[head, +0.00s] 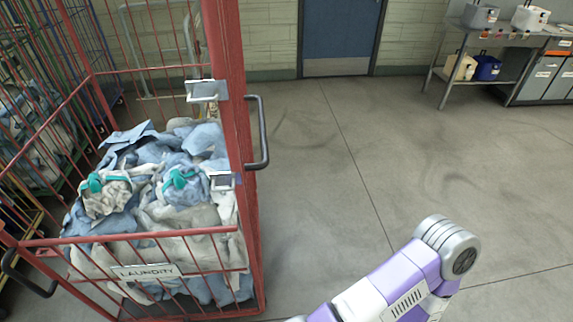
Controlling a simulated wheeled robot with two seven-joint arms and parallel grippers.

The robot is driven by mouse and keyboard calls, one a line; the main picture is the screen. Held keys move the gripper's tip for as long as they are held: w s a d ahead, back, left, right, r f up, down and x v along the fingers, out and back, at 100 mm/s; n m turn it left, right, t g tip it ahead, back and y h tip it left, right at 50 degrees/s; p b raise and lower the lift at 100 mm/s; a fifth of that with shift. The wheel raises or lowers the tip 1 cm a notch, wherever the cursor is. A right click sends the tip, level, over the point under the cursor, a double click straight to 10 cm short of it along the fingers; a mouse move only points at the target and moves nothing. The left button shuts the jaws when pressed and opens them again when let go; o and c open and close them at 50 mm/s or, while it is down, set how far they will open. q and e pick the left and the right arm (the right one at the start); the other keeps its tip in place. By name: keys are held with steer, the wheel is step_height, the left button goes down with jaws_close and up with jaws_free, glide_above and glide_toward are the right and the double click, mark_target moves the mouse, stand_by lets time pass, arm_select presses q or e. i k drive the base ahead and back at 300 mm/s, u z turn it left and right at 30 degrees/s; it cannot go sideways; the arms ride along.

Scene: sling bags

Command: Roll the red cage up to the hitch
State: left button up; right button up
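The red cage (242,150) stands at the left, a tall open-barred frame. It is heaped with blue and white laundry (150,215), and two teal ties or straps show on the pile. A sign reading LAUNDRY (146,271) hangs on its near low rail. One dark handle (263,133) sticks out from the right post, and another dark handle (22,274) is at the near left corner. I cannot make out a hitch in this view. A purple and white arm link of mine shows at the bottom right, apart from the cage. Neither gripper shows.
More cages, one blue-framed and one yellow-framed (22,232), stand behind and left of the red one. A blue door (340,30) is in the back wall. A metal shelf table (480,60) with jugs stands at the back right. The floor between is clear.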

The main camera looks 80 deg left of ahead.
mark_target(203, 260)
steer(key=i, duration=0.6)
steer(key=u, duration=3.5)
steer(key=k, duration=0.5)
steer(key=z, duration=1)
steer(key=i, duration=0.95)
steer(key=u, duration=2.1)
